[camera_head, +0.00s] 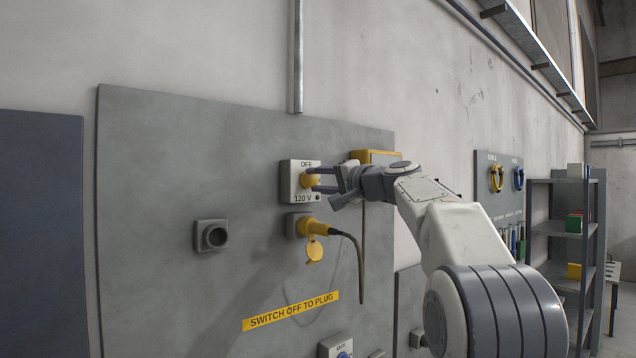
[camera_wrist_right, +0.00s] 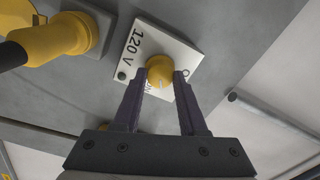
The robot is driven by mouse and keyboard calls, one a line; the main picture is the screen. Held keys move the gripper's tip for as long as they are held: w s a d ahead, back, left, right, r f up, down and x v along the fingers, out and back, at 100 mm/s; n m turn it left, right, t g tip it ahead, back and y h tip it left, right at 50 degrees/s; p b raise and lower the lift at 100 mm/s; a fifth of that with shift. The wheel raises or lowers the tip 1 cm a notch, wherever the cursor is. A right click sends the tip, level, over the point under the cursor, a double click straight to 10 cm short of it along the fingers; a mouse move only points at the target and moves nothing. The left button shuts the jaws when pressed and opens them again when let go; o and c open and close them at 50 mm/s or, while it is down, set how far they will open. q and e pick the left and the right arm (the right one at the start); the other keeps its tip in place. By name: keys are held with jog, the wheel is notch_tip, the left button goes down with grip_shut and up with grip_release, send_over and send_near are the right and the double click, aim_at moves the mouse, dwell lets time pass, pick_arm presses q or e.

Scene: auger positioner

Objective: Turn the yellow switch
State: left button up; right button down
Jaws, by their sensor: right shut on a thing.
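The yellow switch (camera_head: 308,181) is a round knob on a white box (camera_head: 300,196) marked OFF and 120 V, mounted on the grey wall panel. My right gripper (camera_head: 318,180) reaches it from the right with its fingers on either side of the knob. In the right wrist view the yellow knob (camera_wrist_right: 160,72) sits between the two fingertips (camera_wrist_right: 163,77), with a small light mark on its face. My right gripper is shut on the knob. The fingers hide part of the box's lettering. My left gripper is not in view.
Just below the switch, a yellow plug (camera_head: 317,228) with a black cable sits in a socket. An empty grey socket (camera_head: 211,235) is to the left. A yellow SWITCH OFF TO PLUG label (camera_head: 290,311) is lower down. A shelf (camera_head: 562,228) stands at the right.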

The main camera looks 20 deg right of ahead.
jog(key=m, duration=0.6)
jog(key=shift+m+p, duration=0.3)
dwell(0.4)
jog(key=shift+c, duration=2.3)
grip_release()
jog(key=b+v, duration=0.5)
jog(key=v, duration=0.5)
jog(key=shift+s+b, duration=0.3)
jog(key=shift+b, duration=0.05)
